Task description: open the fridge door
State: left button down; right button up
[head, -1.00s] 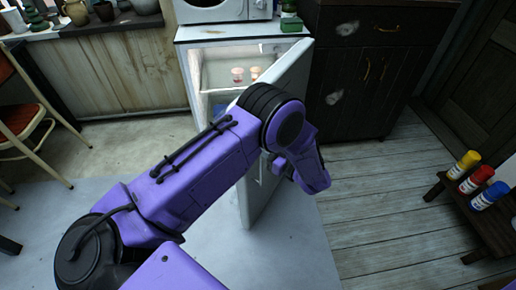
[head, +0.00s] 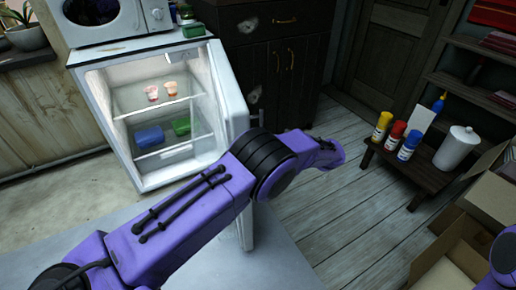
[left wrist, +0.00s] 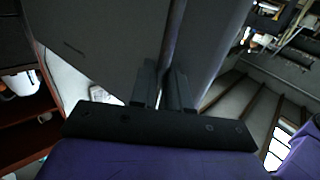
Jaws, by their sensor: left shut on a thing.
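The white fridge (head: 140,184) stands open with its lit inside showing. Its door (head: 246,226) is swung wide to the right, seen almost edge-on and partly hidden behind my left arm. In the left wrist view, my left gripper (left wrist: 163,92) is shut on the door handle (left wrist: 173,42), a long bar in front of grey door panels. In the head view the left arm crosses in front of the door, and I cannot make out its fingertips there. My right gripper is not in view; only a bit of purple arm shows at the right edge.
Two pinkish cups (head: 161,91) stand on the upper fridge shelf, with blue (head: 149,137) and green containers below. A microwave (head: 110,20) sits on top. A dark cabinet (head: 290,60) is behind the door. A low bench with bottles (head: 410,144) and cardboard boxes (head: 480,220) stand right.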

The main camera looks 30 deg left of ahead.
pick_arm(q)
jog(key=shift+w+d+r, duration=0.2)
jog(key=shift+w, duration=0.3)
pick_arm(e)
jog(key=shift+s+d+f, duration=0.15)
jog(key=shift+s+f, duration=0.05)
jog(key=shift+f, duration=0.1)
pick_arm(q)
jog(key=c, duration=1.3)
grip_release()
jog(key=shift+c, duration=0.2)
jog(key=shift+a+f, duration=0.1)
jog(key=shift+f, duration=0.05)
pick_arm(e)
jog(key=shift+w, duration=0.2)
